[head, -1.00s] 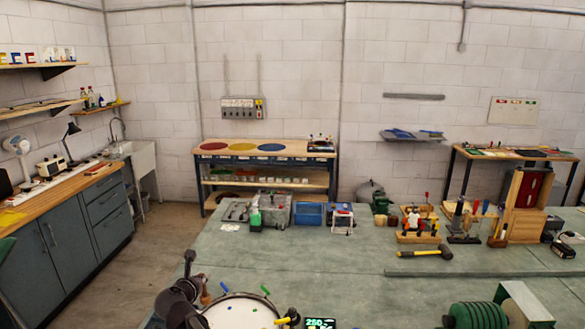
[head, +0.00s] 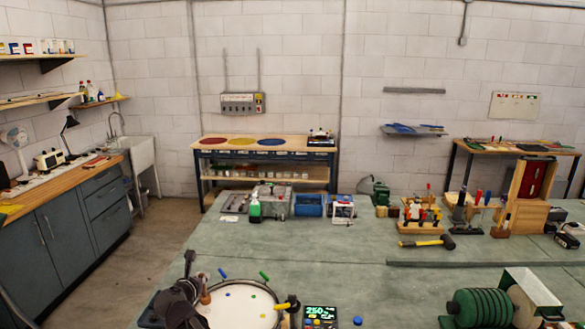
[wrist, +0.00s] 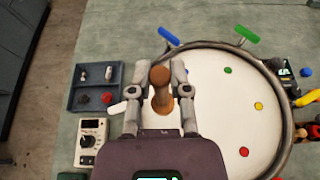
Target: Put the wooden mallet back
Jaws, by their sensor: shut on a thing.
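My gripper (wrist: 161,92) is shut on a brown wooden piece, which looks like the wooden mallet (wrist: 160,76), seen nearly end-on between the fingers in the wrist view. Its lower part is hidden, so I cannot tell how high it is held. In the head view my gripper (head: 203,284) is at the lower left, over the left rim of a white-skinned drum (head: 240,306), with a bit of the brown wood showing. The drum (wrist: 215,110) also shows in the wrist view, just right of my gripper, with coloured dots on it.
A grey tray (wrist: 82,99) of small parts and a dial meter (wrist: 91,141) lie left of my gripper. A yellow-handled hammer (head: 425,242) lies mid-bench, before a wooden tool block (head: 418,226). The bench middle is clear.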

